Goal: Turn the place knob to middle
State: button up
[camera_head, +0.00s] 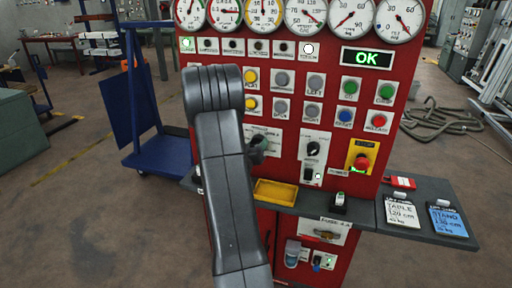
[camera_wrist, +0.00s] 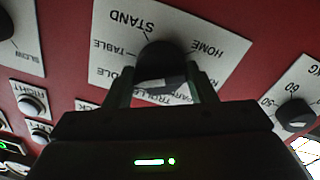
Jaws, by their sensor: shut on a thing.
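In the wrist view, a dark round knob (camera_wrist: 160,62) stands on a white plate (camera_wrist: 112,22) on the red panel. The plate reads STAND, HOME, TABLE and other partly covered words, upside down. My gripper (camera_wrist: 163,84) has one finger on each side of the knob and is shut on it. The fingers and gripper body hide the lower part of the plate. I cannot tell which word the knob points at. In the head view, my arm covers most of this plate, and a dark part shows beside the arm; the grip itself is not clear there.
The red panel (camera_head: 338,100) carries gauges, several push buttons, a green OK display (camera_head: 367,58) and a red emergency button (camera_head: 361,161). Another knob (camera_head: 313,149) is to the right of my arm. A yellow tray (camera_head: 275,192) sits on the ledge below. A blue cart (camera_head: 160,155) stands left.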

jog(key=shift+n, duration=1.5)
jog(key=o, duration=0.9)
jog(key=shift+a, duration=0.15)
jog(key=shift+o, duration=0.2)
jog(key=b+v, duration=0.2)
jog(key=v, duration=1.1)
jog(key=shift+s, duration=0.45)
jog(key=shift+w, duration=0.1)
